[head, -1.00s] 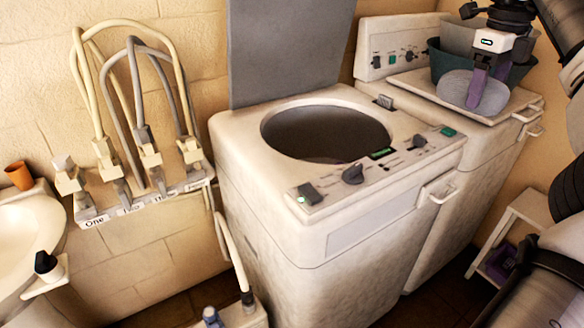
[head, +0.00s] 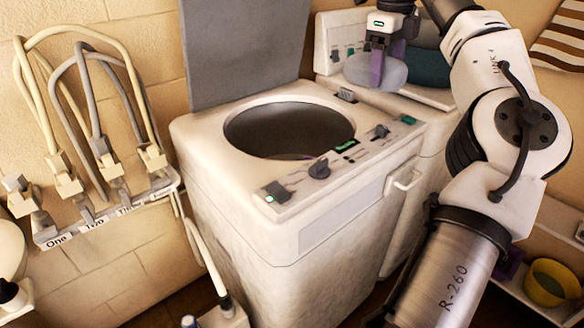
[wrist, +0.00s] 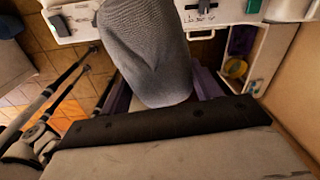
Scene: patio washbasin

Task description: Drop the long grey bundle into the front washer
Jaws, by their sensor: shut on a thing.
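The long grey bundle (head: 365,71) is a rounded, fabric-like roll. My gripper (head: 377,70) is shut on it with its purple fingers, behind and right of the front washer's opening. In the wrist view the bundle (wrist: 148,45) hangs out between the fingers, with its ribbed grey cloth filling the upper middle. The front washer (head: 290,215) is an off-white top-loader with its grey lid (head: 245,50) raised and its round dark drum opening (head: 285,135) uncovered. The drum's bottom is hidden.
A second washer (head: 335,50) stands behind and right, with a dark green tub (head: 430,68) on top. Hoses and taps (head: 90,140) line the left wall. A yellow bowl (head: 552,283) sits on a low shelf at the lower right.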

